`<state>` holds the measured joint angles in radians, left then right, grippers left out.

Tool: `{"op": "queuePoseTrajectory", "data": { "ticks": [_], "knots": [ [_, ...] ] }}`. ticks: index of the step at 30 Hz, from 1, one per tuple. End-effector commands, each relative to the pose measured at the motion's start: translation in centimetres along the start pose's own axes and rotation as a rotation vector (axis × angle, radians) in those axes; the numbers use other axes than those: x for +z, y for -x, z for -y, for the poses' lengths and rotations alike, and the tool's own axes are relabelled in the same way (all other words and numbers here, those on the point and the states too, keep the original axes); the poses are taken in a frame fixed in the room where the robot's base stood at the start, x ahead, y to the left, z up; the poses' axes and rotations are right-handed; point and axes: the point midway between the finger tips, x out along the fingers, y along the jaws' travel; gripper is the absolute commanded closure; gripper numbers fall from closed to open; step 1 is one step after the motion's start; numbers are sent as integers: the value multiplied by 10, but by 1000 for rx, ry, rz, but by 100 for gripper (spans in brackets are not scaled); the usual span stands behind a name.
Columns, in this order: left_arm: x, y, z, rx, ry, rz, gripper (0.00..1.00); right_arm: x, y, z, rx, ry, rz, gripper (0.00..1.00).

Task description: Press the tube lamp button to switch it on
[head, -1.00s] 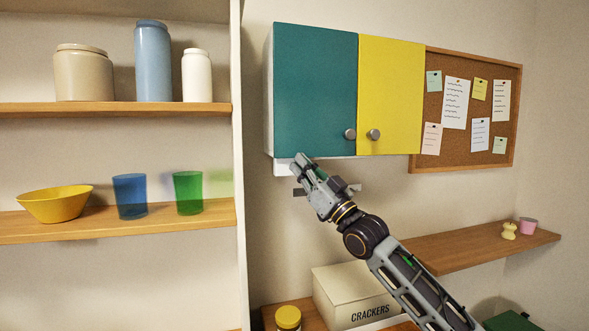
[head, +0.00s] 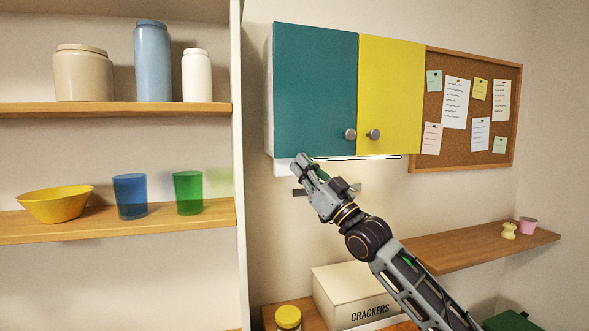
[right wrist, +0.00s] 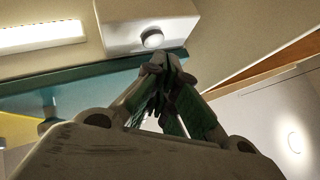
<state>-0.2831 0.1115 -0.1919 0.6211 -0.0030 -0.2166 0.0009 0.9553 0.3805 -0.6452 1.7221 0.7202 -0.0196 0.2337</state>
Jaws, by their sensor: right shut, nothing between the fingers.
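The tube lamp's white housing (head: 283,167) is under the teal and yellow wall cabinet. Its tube (head: 360,158) is a bright, lit strip along the cabinet's underside. In the right wrist view the lit tube (right wrist: 42,36) is at the upper left, and the round white button (right wrist: 152,39) shows on the housing (right wrist: 130,14). My right gripper (head: 302,159) is shut and empty, pointing up at the housing. In the right wrist view its fingertips (right wrist: 162,58) are just below the button; I cannot tell whether they touch it. My left gripper is out of view.
The teal cabinet door (head: 315,85) and yellow door (head: 392,90) are directly above my right gripper. A white shelf side panel (head: 240,230) stands to its left. A wooden shelf (head: 480,245) and a crackers box (head: 345,292) are lower right.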

Motion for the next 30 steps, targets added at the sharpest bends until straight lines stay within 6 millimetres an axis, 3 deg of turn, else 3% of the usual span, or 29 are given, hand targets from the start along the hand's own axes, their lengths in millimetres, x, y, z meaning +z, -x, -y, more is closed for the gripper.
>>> {"op": "queuePoseTrajectory", "data": {
  "ticks": [8,21,30],
  "knots": [
    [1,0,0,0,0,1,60,-1,2,1,0,-1,0,100],
    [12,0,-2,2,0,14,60,-14,20,14,0,-1,0,100],
    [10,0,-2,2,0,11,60,-23,32,24,0,-2,0,100]
  ]
}}
